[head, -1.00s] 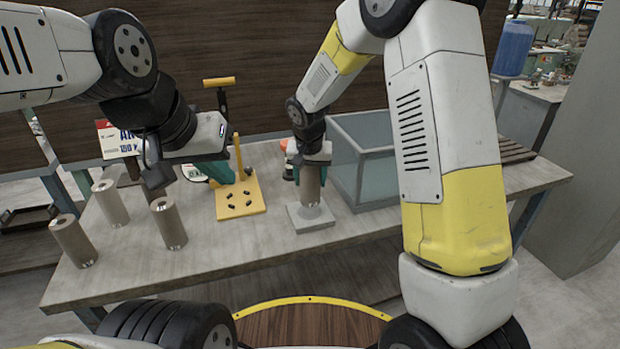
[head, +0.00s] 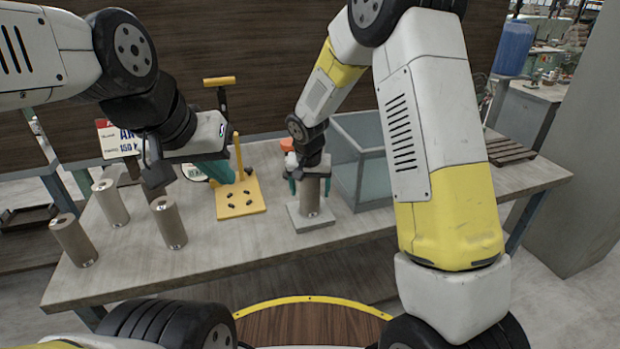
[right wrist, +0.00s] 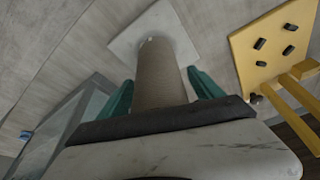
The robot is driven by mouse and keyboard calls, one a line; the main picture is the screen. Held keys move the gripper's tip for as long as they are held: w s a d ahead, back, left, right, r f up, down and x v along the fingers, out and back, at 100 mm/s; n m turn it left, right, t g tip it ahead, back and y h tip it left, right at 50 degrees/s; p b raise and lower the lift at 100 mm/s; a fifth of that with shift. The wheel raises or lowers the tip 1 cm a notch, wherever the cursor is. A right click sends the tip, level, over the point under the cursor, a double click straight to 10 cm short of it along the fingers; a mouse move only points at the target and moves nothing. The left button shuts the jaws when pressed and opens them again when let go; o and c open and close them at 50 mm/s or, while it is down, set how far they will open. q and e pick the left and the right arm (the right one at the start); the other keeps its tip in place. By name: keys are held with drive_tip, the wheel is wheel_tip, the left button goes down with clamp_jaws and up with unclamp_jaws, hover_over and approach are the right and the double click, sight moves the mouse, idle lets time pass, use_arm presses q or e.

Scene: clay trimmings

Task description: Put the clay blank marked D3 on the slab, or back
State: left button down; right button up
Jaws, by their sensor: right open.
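A grey-brown clay cylinder (head: 311,194) stands upright on the square pale slab (head: 326,222) at the middle of the table; no mark is readable on it. My right gripper (head: 310,186) is open, with its teal fingers on either side of this cylinder. The right wrist view shows the cylinder (right wrist: 160,72) between the two fingers (right wrist: 158,92), its far end on the slab (right wrist: 122,46). Several more such cylinders stand at the table's left, among them a front one (head: 169,224). My left gripper (head: 205,172) is above the table behind them; its opening is unclear.
A yellow board with dark pegs and a post (head: 240,205) lies left of the slab. A glass-sided tank (head: 372,160) stands close on the right. A sign (head: 115,138) and an orange-topped item (head: 287,146) are at the back. The front table strip is clear.

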drive_tip(key=v, duration=1.1)
drive_tip(key=shift+s+r, duration=0.1)
drive_tip(key=shift+r, duration=0.3)
drive_tip(key=shift+s+r, duration=0.1)
drive_tip(key=shift+r, duration=0.25)
drive_tip(key=s+d+r+t+y, duration=0.1)
drive_tip(key=s+d+r, duration=0.9)
drive_tip(key=s, duration=0.1)
drive_tip(key=s+d+r+n+t+y, duration=0.1)
drive_tip(key=s+d, duration=0.3)
drive_tip(key=s, duration=0.9)
drive_tip(key=shift+r+n+t, duration=0.2)
drive_tip(key=shift+n+t, duration=0.1)
drive_tip(key=shift+t, duration=0.1)
drive_tip(key=shift+d, duration=0.1)
